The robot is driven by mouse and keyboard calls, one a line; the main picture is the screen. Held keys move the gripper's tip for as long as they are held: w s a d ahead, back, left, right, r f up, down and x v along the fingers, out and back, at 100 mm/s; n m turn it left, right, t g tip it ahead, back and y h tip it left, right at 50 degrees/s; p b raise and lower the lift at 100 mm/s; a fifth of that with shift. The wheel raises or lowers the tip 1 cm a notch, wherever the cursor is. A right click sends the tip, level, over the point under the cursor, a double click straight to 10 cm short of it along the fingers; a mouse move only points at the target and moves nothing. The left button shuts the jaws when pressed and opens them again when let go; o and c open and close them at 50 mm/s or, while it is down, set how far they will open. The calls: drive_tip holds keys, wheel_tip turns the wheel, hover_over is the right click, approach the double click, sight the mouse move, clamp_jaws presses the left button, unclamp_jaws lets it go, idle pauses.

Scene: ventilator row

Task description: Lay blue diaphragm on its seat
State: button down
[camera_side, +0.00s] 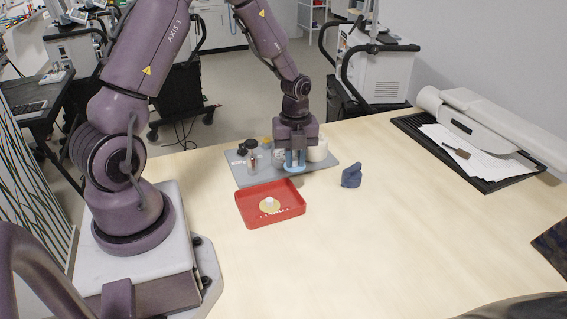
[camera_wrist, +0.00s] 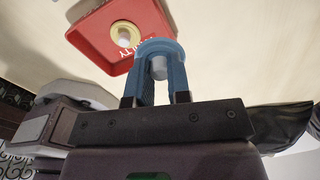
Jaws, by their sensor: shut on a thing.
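My gripper (camera_side: 294,162) points down over the grey mat (camera_side: 240,167), its fingers shut on the grey stem of the blue diaphragm (camera_side: 294,170). In the wrist view the diaphragm (camera_wrist: 160,44) is a pale blue disc just past the blue fingertips (camera_wrist: 160,70), with its stem between them. In the side view the disc is low, near the mat's front edge; I cannot tell whether it touches anything. The seat cannot be made out; the gripper may hide it.
A red tray (camera_side: 242,209) in front of the mat holds a cream disc (camera_side: 269,205) with a white knob. A dark blue object (camera_side: 351,175) lies to the right.

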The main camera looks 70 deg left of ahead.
drive_tip(key=w+a+r, duration=0.3)
drive_tip(key=w+a, duration=0.9)
drive_tip(key=a, duration=0.2)
drive_tip(key=shift+m, duration=0.4)
drive_tip(key=shift+w+a+f, duration=0.1)
drive_tip(key=shift+f, duration=0.95)
drive_tip(key=shift+w+a+f, duration=0.1)
drive_tip(key=shift+f, duration=0.95)
drive_tip(key=shift+f, duration=0.8)
drive_tip(key=shift+f, duration=0.5)
drive_tip(key=shift+f, duration=0.2)
drive_tip(key=shift+f, duration=0.45)
